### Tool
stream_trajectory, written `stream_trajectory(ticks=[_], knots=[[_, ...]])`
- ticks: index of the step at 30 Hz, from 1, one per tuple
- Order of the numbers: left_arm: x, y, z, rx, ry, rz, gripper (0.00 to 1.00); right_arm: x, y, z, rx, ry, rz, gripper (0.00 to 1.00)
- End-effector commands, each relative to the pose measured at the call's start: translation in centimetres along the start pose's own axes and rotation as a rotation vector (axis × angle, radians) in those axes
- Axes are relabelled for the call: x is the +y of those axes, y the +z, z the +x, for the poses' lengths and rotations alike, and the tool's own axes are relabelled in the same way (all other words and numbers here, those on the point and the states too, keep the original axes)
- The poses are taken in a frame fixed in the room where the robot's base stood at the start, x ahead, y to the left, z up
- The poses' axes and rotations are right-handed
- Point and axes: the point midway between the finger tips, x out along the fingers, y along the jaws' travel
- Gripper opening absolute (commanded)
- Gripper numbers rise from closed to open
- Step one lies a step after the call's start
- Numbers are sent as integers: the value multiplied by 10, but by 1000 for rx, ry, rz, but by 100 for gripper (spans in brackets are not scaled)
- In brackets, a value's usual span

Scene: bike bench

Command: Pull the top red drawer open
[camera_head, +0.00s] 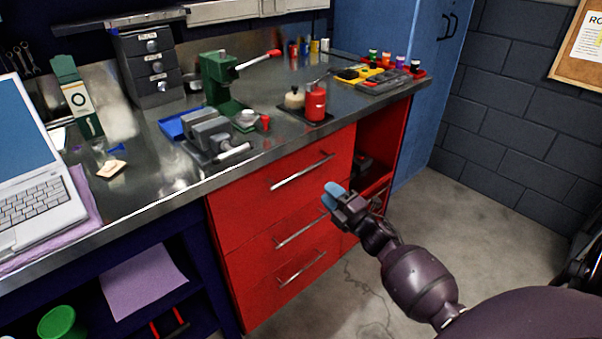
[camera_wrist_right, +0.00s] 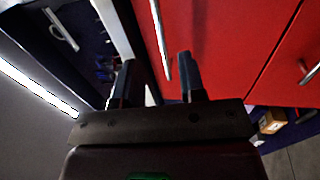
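The top red drawer (camera_head: 245,195) is in the cabinet under the bench top and looks shut, flush with the drawers below. Its silver bar handle (camera_head: 302,171) runs across its front. My right gripper (camera_head: 333,193) is in front of the drawer's right part, lower right of the handle in the head view. In the right wrist view my right gripper (camera_wrist_right: 157,78) is open and empty, its two dark fingers apart. The handle (camera_wrist_right: 160,38) shows beyond the fingertips, and its near end lies between them in the picture. Contact is not visible. My left gripper is out of view.
Two lower red drawers with bar handles (camera_head: 300,268) sit below. An open red shelf bay (camera_head: 375,165) is to the right. The bench top holds a green press (camera_head: 220,85), a vise (camera_head: 210,135), a red can (camera_head: 316,103) and a laptop (camera_head: 35,165). The floor in front is clear.

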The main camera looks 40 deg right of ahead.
Motion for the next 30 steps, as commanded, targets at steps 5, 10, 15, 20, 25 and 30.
stream_trajectory(ticks=[5, 10, 15, 20, 25, 30], knots=[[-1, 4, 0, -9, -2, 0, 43, 1, 0, 19, 3, 4, -4, 37], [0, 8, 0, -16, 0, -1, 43, 0, 0, 48, 3, 2, -2, 37], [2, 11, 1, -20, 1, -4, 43, 0, 0, 76, 2, 1, -1, 37], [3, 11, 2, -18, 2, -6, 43, 0, 0, 94, 2, 1, -1, 37], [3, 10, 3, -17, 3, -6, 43, 0, 0, 104, 1, 0, -1, 37], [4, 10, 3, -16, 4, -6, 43, 1, 0, 107, 1, 1, 0, 37]])
